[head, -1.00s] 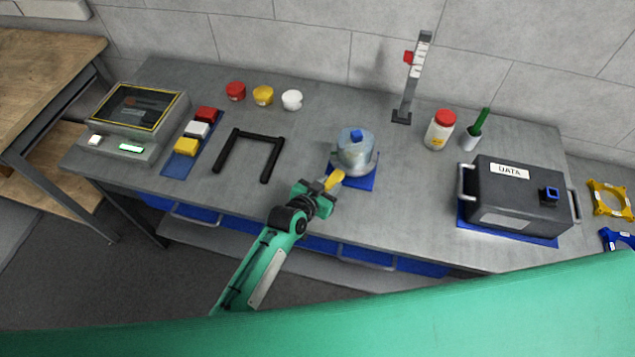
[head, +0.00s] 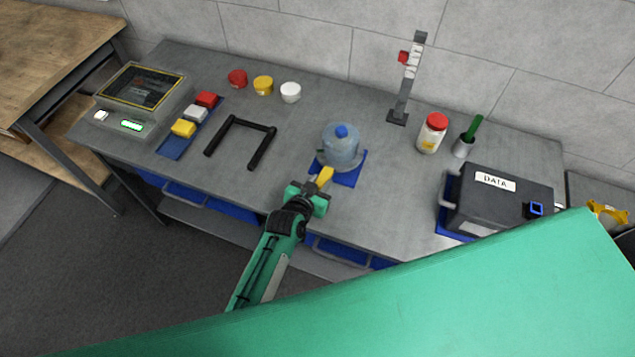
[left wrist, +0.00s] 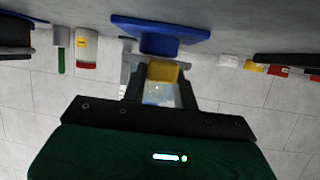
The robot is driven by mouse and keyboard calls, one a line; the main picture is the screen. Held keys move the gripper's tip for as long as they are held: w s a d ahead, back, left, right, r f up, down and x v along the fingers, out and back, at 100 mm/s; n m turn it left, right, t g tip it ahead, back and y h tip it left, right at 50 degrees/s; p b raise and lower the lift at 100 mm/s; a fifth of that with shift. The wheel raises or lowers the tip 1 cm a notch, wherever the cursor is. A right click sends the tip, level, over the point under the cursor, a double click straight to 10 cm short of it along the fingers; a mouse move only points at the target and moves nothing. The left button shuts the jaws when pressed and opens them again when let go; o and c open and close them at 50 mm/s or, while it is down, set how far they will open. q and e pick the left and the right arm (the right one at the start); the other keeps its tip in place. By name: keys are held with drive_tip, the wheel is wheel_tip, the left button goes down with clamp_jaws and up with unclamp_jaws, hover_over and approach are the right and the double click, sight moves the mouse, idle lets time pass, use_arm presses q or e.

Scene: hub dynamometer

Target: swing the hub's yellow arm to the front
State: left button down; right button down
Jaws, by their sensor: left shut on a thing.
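The hub (head: 341,150) is a clear, bluish round body with a blue cap, standing on a blue base plate (head: 352,176) near the bench's front edge. Its yellow arm (head: 325,175) points toward the front and slightly left in the head view. My left gripper (head: 317,187) is shut on the yellow arm. In the left wrist view the yellow arm (left wrist: 162,71) sits between the dark fingers, with the blue base plate (left wrist: 160,30) beyond it. My right gripper is not in view; a large green part of my body covers the lower right.
A black U-shaped handle (head: 241,140) lies left of the hub. A screen console (head: 142,92) and coloured blocks stand farther left. A gauge stand (head: 405,85), a red-capped jar (head: 432,133) and a dark DATA case (head: 490,198) are to the right. Bench between hub and jar is clear.

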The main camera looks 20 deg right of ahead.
use_arm(q)
drive_tip(key=c, duration=1.1)
unclamp_jaws()
drive_tip(key=shift+s+a+r, duration=0.2)
drive_tip(key=shift+s+a, duration=0.2)
drive_tip(key=shift+s, duration=0.1)
drive_tip(key=shift+b+v, duration=1.35)
drive_tip(key=shift+v, duration=4.9)
